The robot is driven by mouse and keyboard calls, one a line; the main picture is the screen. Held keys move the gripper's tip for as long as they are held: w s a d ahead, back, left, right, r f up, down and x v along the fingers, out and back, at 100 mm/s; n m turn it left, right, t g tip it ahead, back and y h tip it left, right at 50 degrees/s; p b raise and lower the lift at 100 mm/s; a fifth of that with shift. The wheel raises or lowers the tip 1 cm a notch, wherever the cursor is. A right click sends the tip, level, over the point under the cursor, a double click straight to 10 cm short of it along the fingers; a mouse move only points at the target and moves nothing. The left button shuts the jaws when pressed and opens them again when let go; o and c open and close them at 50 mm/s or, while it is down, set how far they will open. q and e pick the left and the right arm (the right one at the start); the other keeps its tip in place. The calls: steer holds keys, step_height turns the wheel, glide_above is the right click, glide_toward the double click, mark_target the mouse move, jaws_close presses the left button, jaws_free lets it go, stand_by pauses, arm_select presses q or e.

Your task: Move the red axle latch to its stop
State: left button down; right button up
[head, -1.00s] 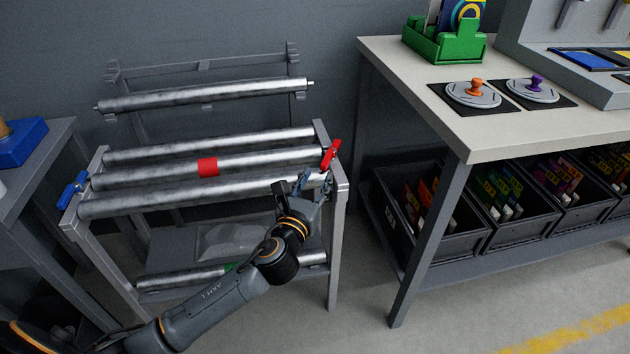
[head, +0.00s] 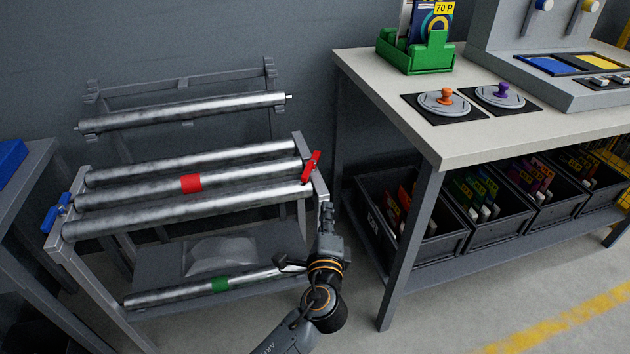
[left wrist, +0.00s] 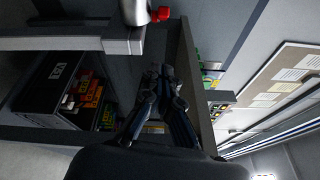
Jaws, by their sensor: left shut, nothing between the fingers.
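The red axle latch (head: 311,167) sits at the right end of the roller rack, by the end of the middle front roller (head: 125,192). It tilts up and to the right. My left gripper (head: 326,212) is below the latch and slightly right of it, by the rack's right end post, apart from the latch. Its fingers (left wrist: 162,72) are shut and empty in the left wrist view. A red piece beside a metal cylinder shows at that view's top edge, probably the latch (left wrist: 160,14). My right gripper is not in view.
A blue latch (head: 56,212) is at the rack's left end. The middle roller has a red band; a lower roller (head: 165,296) has a green one. A workbench (head: 460,140) with black bins (head: 410,225) beneath stands close on the right. Floor shows between rack and bench.

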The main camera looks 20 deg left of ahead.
mark_target(319, 193)
arm_select(q)
steer(key=w+n, duration=0.1)
steer(key=w, duration=0.2)
steer(key=w+a+n, duration=0.1)
steer(key=w, duration=0.2)
steer(key=w+a+n, duration=0.1)
steer(key=w, duration=0.2)
steer(key=shift+w+r+y, duration=0.1)
steer(key=shift+r+y, duration=0.05)
steer(key=shift+y, duration=0.15)
steer(key=shift+s+a, duration=0.25)
steer(key=shift+a, duration=1.45)
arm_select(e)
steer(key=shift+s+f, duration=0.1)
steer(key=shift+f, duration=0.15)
arm_select(q)
steer(key=shift+s+a, duration=0.1)
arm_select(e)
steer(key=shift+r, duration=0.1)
